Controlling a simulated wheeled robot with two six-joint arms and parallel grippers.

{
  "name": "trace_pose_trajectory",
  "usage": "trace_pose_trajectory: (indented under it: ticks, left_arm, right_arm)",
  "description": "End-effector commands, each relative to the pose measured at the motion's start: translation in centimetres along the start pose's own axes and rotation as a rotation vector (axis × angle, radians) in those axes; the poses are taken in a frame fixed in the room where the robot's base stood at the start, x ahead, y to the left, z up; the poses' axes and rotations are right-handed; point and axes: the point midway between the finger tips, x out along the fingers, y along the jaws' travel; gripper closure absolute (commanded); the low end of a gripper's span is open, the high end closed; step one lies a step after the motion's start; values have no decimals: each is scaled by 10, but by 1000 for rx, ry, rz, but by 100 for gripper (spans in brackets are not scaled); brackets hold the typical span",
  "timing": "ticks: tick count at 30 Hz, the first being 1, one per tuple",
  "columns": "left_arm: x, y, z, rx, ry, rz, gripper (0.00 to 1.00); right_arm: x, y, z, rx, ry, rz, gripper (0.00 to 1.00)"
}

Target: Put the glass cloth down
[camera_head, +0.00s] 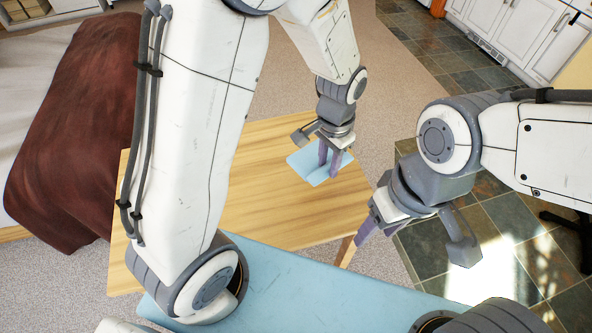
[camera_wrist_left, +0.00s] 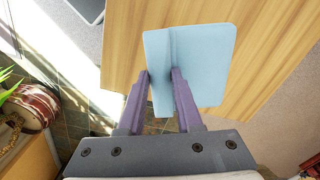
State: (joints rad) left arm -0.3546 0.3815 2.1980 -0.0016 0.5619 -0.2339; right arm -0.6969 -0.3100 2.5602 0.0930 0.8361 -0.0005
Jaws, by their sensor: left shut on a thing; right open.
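The glass cloth is a light blue folded square (camera_head: 306,166) over the far right part of the wooden table (camera_head: 240,220). I cannot tell whether the cloth's underside touches the tabletop. My right gripper (camera_head: 366,228) is open and empty, off the table's right side.
The tabletop around the cloth is bare. A bed with a dark red blanket (camera_head: 75,140) stands at the left, and white cabinets (camera_head: 515,25) at the back right. In the left wrist view a red-brown pot (camera_wrist_left: 35,108) with a plant stands at the left.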

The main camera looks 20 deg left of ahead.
Motion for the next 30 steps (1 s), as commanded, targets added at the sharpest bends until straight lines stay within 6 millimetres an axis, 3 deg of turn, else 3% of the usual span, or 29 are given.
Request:
trace_pose_trajectory:
  ticks: [6, 12, 17, 24, 30]
  left_arm:
    - [30, -52, 19, -15, -6, 2, 100]
    - [49, -82, 27, -11, -2, 1, 100]
    - [58, -89, 29, -7, -2, 1, 100]
    - [91, -88, 29, -5, -3, 2, 100]
    - [94, -88, 28, -5, 1, -1, 100]
  right_arm:
    - [-8, -1, -1, 0, 0, 0, 45]
    - [-11, -1, -1, 0, 0, 0, 45]
    - [-12, -1, -1, 0, 0, 0, 45]
    - [-16, -1, -1, 0, 0, 0, 45]
    - [-15, -1, -1, 0, 0, 0, 45]
